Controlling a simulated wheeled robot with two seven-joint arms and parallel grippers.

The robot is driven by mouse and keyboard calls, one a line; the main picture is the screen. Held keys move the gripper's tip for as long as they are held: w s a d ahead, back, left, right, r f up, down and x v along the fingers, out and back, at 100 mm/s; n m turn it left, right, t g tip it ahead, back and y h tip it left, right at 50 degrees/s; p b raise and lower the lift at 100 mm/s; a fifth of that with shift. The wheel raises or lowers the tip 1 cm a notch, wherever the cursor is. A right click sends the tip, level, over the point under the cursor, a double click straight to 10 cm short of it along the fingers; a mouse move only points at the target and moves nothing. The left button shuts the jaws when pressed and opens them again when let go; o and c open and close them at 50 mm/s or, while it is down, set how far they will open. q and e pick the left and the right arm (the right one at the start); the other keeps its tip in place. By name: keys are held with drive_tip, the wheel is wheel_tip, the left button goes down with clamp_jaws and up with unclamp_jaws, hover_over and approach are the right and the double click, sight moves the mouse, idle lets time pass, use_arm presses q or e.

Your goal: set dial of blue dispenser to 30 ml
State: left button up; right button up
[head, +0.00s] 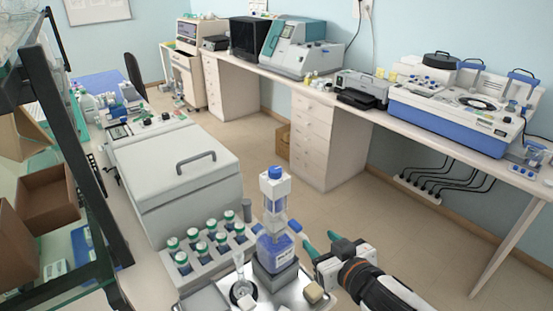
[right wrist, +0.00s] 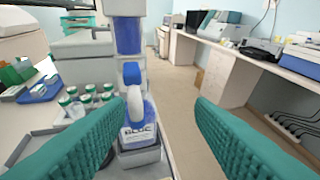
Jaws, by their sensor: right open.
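The blue dispenser (head: 275,245) is a clear bottle of blue liquid with a white pump head and blue cap, standing upright on a grey block. In the right wrist view the dispenser (right wrist: 138,135) shows a label, a white curved spout and a small blue knob. I cannot read any dial scale or its setting. My right gripper (head: 319,240) has teal fingers, is open and empty, and is just right of the bottle. In the wrist view the fingers (right wrist: 160,107) are spread wide, with the dispenser ahead near the left finger. My left gripper is not in view.
A rack of several green-capped bottles (head: 207,243) stands left of the dispenser, with a large grey lidded box (head: 170,175) behind. A shelf frame (head: 75,150) borders the left. The floor to the right is open.

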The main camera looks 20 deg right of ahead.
sight(279, 171)
drive_tip(key=w+a+r+n+t+y, duration=0.25)
drive_tip(key=r+y, duration=0.25)
drive_tip(key=r, duration=0.6)
drive_tip(key=shift+t, duration=0.25)
drive_tip(key=p+x, duration=0.2)
drive_tip(key=x, duration=0.3)
drive_tip(key=p+x, duration=0.3)
drive_tip(key=x, duration=0.2)
drive_tip(key=shift+w+d+r, duration=0.1)
drive_tip(key=shift+w+r, duration=0.05)
drive_tip(key=shift+w, duration=0.2)
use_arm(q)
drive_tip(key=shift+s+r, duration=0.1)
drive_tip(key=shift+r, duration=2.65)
use_arm(e)
drive_tip(key=shift+w+a, duration=0.25)
drive_tip(key=shift+w, duration=0.3)
drive_tip(key=shift+c, duration=0.6)
drive_tip(key=c, duration=0.9)
